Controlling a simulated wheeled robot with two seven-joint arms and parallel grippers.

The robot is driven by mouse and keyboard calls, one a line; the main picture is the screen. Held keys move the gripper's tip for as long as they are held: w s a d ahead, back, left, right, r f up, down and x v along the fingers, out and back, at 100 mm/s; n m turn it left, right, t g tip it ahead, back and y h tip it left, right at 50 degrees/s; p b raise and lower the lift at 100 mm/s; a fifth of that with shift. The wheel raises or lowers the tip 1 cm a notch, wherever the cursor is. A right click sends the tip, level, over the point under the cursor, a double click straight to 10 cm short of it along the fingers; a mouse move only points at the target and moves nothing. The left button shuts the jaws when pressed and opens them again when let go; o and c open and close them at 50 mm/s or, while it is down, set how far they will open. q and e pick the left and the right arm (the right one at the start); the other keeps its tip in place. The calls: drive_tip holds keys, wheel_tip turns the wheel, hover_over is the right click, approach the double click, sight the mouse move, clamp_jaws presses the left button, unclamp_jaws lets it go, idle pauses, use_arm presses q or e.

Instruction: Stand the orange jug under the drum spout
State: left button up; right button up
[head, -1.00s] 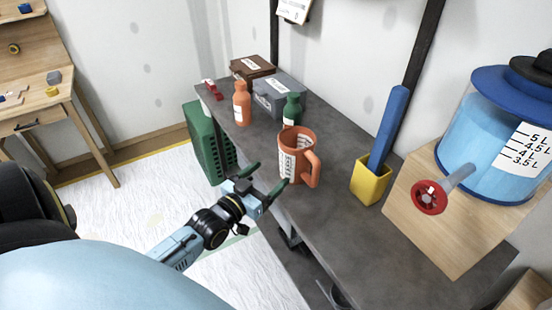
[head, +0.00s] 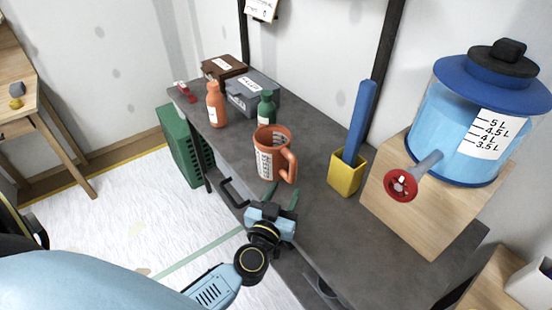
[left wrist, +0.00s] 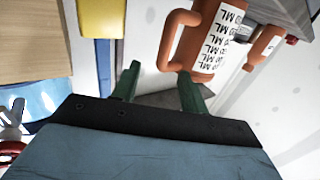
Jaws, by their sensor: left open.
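The orange jug (head: 268,155) stands upright on the grey worktop, with a white measuring label and its handle towards the right. It also shows in the left wrist view (left wrist: 196,45), just beyond the fingers. The blue drum (head: 462,130) sits on a wooden block at the right, and its spout (head: 428,164) with a red valve wheel (head: 400,185) points out over the worktop. My left gripper (head: 281,196) is open and empty, just in front of the jug, with its green fingers apart (left wrist: 158,85). My right gripper is not in view.
A yellow holder (head: 346,178) with a blue bar stands between jug and drum block. Behind the jug are a green bottle (head: 266,108), an orange bottle (head: 216,104) and a grey box (head: 250,98). Worktop (head: 325,225) in front of the holder is clear.

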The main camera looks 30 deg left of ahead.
sight(292, 170)
use_arm(q)
drive_tip(key=w, duration=0.2)
drive_tip(key=w+a, duration=0.1)
drive_tip(key=w, duration=0.1)
drive_tip(key=shift+w, duration=0.2)
drive_tip(key=w+b, duration=0.1)
drive_tip(key=w, duration=0.1)
drive_tip(key=w+a, duration=0.1)
drive_tip(key=w, duration=0.2)
drive_tip(key=shift+a+r+b, duration=0.1)
drive_tip(key=shift+a+b, duration=0.1)
drive_tip(key=shift+b, duration=0.15)
clamp_jaws()
drive_tip(key=shift+r, duration=0.1)
